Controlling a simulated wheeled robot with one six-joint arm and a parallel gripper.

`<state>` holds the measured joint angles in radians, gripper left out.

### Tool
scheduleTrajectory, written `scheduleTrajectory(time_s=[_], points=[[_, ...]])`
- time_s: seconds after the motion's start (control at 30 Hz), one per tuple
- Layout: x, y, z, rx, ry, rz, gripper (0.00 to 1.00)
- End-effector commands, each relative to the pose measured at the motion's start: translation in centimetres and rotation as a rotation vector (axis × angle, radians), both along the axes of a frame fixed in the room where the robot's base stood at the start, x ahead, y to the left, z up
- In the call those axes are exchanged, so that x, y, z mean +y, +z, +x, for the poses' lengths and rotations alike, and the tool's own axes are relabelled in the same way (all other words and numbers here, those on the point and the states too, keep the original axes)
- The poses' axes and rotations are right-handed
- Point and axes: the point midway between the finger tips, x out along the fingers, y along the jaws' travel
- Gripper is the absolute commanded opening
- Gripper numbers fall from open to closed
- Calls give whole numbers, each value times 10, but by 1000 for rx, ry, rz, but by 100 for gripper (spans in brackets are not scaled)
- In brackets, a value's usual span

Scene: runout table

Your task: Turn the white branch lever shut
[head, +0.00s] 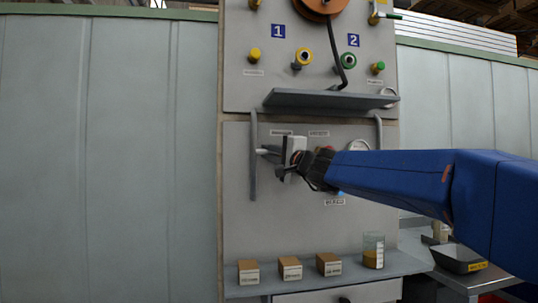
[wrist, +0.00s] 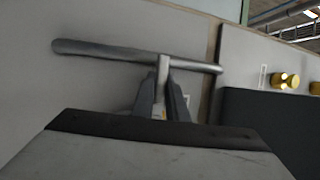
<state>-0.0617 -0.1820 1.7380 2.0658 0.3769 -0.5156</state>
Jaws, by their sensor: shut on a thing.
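The white branch lever (head: 268,152) is on the grey panel, left of its middle, and its pale end points left. In the wrist view a pale narrow piece of the lever (wrist: 163,72) stands out between the dark fingers. My gripper (head: 287,168) is shut on it, reaching in from the right. The fingers also show in the wrist view (wrist: 163,98). The lever's pivot is hidden behind my gripper and arm.
A grey vertical handrail (head: 253,155) stands close left of the lever; it also crosses the wrist view (wrist: 100,52). A shelf (head: 330,98) juts out above. Small boxes (head: 290,268) and a beaker (head: 373,250) stand on the ledge below.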

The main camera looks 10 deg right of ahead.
Motion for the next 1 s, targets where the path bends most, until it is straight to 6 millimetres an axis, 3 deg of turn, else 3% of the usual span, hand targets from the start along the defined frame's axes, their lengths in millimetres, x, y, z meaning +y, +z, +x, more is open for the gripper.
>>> scheduleTrajectory(time_s=[0.37,0.4,0.47,0.5,0.83,1.0], points=[[0,0,0,2,-1,6,0],[0,0,0,2,-1,6,15],[0,0,0,1,-1,6,30],[0,0,0,1,0,5,32],[-1,0,-2,1,0,4,32],[-7,-2,-17,-1,0,5,32]])
